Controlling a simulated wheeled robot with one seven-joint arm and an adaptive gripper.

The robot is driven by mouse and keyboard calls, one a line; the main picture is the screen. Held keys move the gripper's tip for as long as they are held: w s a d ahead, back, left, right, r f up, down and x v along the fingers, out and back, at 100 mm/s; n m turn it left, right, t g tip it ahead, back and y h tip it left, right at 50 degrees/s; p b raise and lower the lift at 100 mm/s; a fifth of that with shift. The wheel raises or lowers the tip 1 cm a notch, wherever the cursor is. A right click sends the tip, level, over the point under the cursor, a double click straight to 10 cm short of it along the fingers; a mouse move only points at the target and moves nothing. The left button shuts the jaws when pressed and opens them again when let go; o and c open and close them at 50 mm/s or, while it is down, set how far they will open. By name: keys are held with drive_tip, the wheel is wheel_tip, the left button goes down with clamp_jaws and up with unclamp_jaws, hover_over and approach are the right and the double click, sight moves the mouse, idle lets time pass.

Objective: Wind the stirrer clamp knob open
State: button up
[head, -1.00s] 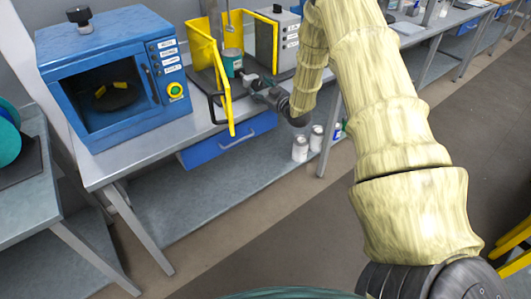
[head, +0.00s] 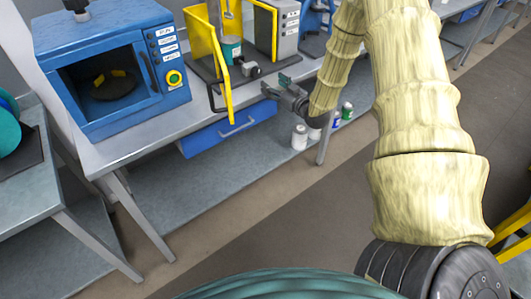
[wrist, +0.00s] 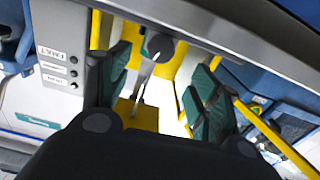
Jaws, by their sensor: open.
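The knob's turn angle cannot be told.
A yellow guard panel (head: 202,45) stands left of the drum. A grey control box (head: 287,32) is right of it. A blue oven (head: 105,65) stands on the bench at left. White containers (head: 299,137) are on the shelf below.

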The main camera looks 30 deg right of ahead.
drive_tip(key=s+a+f+g+b, duration=0.9)
drive_tip(key=s+a+f, duration=0.3)
drive_tip(key=f, duration=0.4)
drive_tip(key=shift+s+a+m+h, duration=0.35)
drive_tip(key=shift+s+m+h, duration=0.05)
drive_tip(key=shift+s, duration=0.25)
drive_tip(key=shift+f, duration=0.1)
